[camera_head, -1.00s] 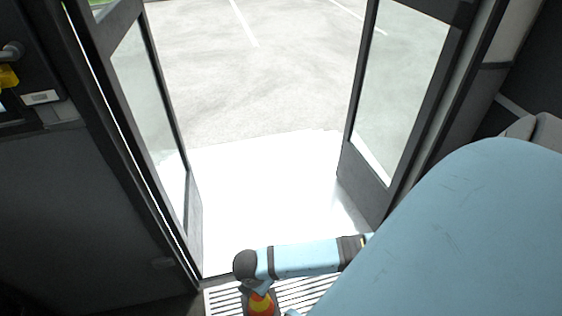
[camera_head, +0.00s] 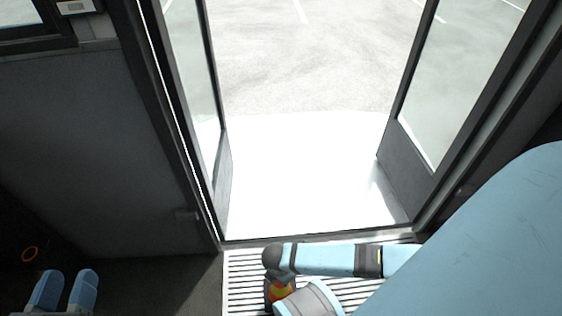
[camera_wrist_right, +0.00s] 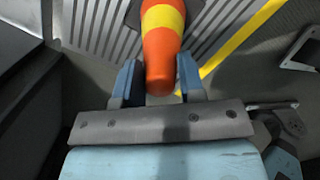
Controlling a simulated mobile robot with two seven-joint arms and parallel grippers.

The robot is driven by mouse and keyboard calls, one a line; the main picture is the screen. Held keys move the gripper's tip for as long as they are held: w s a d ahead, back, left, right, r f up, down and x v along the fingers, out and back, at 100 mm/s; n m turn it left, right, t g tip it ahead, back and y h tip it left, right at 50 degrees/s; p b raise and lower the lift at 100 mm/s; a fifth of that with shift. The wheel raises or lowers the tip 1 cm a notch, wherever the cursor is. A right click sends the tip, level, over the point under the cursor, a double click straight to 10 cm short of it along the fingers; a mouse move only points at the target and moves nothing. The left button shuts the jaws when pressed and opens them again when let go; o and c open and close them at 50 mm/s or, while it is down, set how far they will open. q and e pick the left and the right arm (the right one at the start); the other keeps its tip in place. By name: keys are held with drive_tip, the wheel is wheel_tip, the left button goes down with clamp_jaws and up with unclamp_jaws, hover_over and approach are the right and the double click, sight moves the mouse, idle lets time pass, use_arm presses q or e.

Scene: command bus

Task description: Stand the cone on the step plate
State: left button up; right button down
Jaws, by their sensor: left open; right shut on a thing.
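The orange cone with a yellow band (camera_wrist_right: 164,40) is between the fingers of my right gripper (camera_wrist_right: 160,84), which is shut on it near its narrow end. Its dark base points away from the gripper over a ribbed plate (camera_wrist_right: 97,28), apparently the step plate. I cannot tell whether the base touches the plate. In the head view the cone (camera_head: 281,291) is partly hidden by my right arm, above the same ribbed plate (camera_head: 240,290) inside the doorway. My left gripper (camera_head: 66,290) is open and empty at the lower left.
The bus door stands open, with glass door leaves (camera_head: 190,80) on both sides. A bright white surface (camera_head: 300,170) lies beyond the sill. A dark wall panel (camera_head: 90,150) is at left. A yellow strip (camera_wrist_right: 235,45) runs beside the ribbed plate.

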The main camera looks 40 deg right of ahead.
wheel_tip(320, 180, down, 2)
drive_tip(key=shift+f+b, duration=0.1)
drive_tip(key=shift+b, duration=0.2)
use_arm(q)
drive_tip(key=shift+w+a+r+m+t, duration=0.2)
drive_tip(key=shift+w+m+t, duration=0.1)
drive_tip(key=shift+m, duration=0.2)
use_arm(e)
drive_tip(key=c, duration=0.7)
unclamp_jaws()
